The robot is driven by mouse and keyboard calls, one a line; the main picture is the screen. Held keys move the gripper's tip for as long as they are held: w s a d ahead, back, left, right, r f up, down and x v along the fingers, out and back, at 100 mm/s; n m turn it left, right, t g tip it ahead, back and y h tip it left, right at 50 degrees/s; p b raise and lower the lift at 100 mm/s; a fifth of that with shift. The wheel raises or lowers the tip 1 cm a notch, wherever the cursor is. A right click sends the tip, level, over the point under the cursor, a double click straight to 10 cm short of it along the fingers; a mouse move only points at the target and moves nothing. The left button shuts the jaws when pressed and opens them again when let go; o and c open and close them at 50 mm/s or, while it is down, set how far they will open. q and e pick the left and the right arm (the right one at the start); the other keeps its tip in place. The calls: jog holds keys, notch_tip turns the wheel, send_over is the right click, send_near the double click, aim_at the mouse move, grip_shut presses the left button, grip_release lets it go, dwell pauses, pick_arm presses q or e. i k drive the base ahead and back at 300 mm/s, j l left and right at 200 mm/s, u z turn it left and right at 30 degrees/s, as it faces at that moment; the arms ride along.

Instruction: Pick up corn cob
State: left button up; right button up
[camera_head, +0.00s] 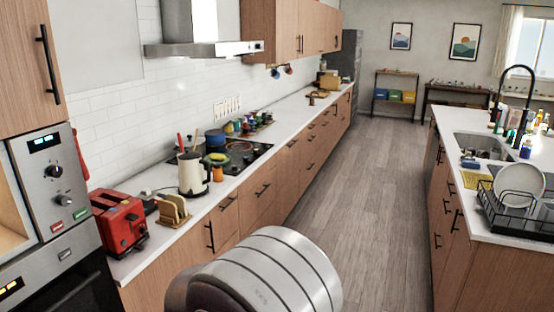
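I cannot make out a corn cob anywhere in the head view. A small flat yellow patch (476,181) lies on the island counter (463,200) beside the dish rack, but it is too small to identify. Neither of my grippers shows. A rounded grey link of my own arm fills the bottom middle of the view and hides the floor behind it.
The island at right has a sink (482,147), a black faucet (528,95), several bottles and a dish rack (508,215) with a white plate (520,183). The left counter holds a red toaster (118,222) and a cream kettle (192,174). The wooden aisle floor (375,190) is clear.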

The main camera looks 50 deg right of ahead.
aim_at(212, 156)
jog(key=z, duration=1.35)
jog(key=i+l+z, duration=0.1)
jog(key=i+z, duration=0.25)
jog(key=i, duration=0.4)
